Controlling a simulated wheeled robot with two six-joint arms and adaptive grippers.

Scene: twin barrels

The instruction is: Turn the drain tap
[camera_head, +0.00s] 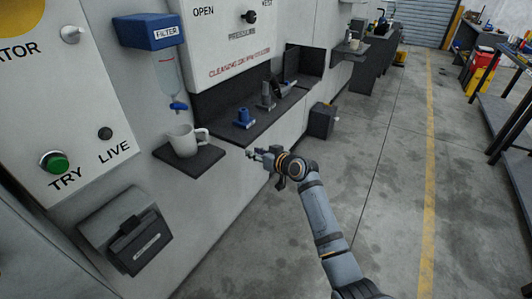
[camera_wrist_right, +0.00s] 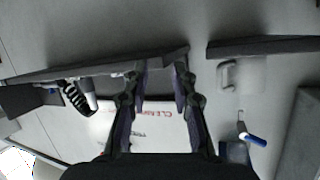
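The drain tap (camera_head: 179,106) is a small blue lever under the clear filter bowl (camera_head: 168,75), which hangs below the blue filter housing (camera_head: 152,31). It also shows in the right wrist view as a blue lever (camera_wrist_right: 254,139) at right. A white mug (camera_head: 184,141) stands on a dark shelf (camera_head: 206,158) below the tap; it also shows in the wrist view (camera_wrist_right: 240,76). My right gripper (camera_head: 257,154) is to the right of the mug, apart from the tap. Its fingers (camera_wrist_right: 160,65) are spread with nothing between them. My left gripper is out of view.
A dark bench ledge (camera_head: 285,105) holds a blue fitting (camera_head: 244,119) and a grey one (camera_head: 267,95). A green button (camera_head: 54,162) is on the left panel. The floor (camera_head: 385,170) at right is clear to the yellow line.

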